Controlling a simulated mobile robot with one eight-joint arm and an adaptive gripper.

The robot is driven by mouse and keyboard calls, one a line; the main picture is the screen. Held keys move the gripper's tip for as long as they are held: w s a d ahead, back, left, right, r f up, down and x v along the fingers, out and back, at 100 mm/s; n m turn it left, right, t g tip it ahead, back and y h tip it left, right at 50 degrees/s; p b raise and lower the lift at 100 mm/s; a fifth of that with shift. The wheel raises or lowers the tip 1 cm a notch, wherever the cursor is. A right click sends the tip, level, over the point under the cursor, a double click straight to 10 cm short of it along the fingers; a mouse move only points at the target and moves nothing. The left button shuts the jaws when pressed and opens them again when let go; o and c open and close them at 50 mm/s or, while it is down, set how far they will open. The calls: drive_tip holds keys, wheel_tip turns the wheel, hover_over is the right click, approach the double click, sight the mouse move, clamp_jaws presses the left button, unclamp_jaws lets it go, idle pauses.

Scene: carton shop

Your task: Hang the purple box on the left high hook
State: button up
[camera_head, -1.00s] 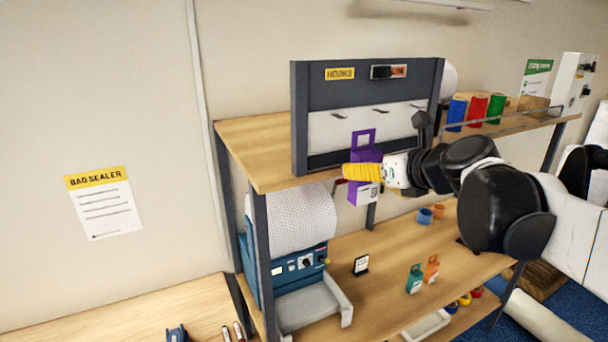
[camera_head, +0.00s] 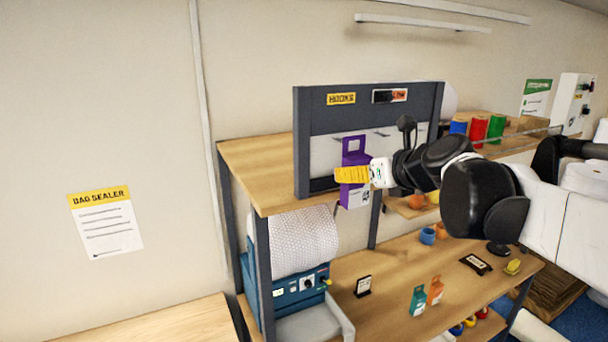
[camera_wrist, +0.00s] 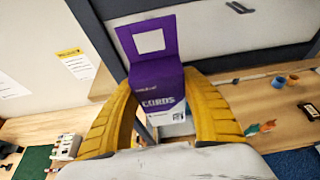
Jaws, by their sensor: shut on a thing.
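The purple box (camera_head: 356,196) is upright in my yellow-fingered gripper (camera_head: 350,175), its hang tab with a square window on top. In the wrist view the purple box (camera_wrist: 158,85) sits between both fingers of my gripper (camera_wrist: 160,100), and its label ends in "CORDS". The hook board (camera_head: 318,118) has a dark frame, a pale panel and a "HOOKS" sign. The box is in front of its left part in the head view. Small hooks (camera_head: 380,133) show right of the tab; the left hook is not clear behind the box. I cannot tell the gap between tab and hook.
The board stands on the upper wooden shelf (camera_head: 255,165). Red, blue and green rolls (camera_head: 477,128) stand to its right. Below are a blue bag sealer (camera_head: 295,290) and small teal and orange boxes (camera_head: 418,300) on the lower shelf.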

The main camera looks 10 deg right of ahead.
sight(334, 168)
drive_tip(key=shift+w+a+f+b, duration=0.1)
drive_tip(key=shift+w+a+b, duration=0.2)
drive_tip(key=shift+w, duration=0.8)
drive_tip(key=shift+w+a+f+b, duration=0.1)
drive_tip(key=shift+w+a, duration=0.3)
drive_tip(key=shift+w, duration=0.65)
drive_tip(key=shift+w+a+f+b, duration=0.15)
drive_tip(key=shift+w+f+b, duration=0.2)
drive_tip(key=shift+w, duration=0.2)
drive_tip(key=o, duration=1.3)
drive_tip(key=shift+s+r, duration=0.1)
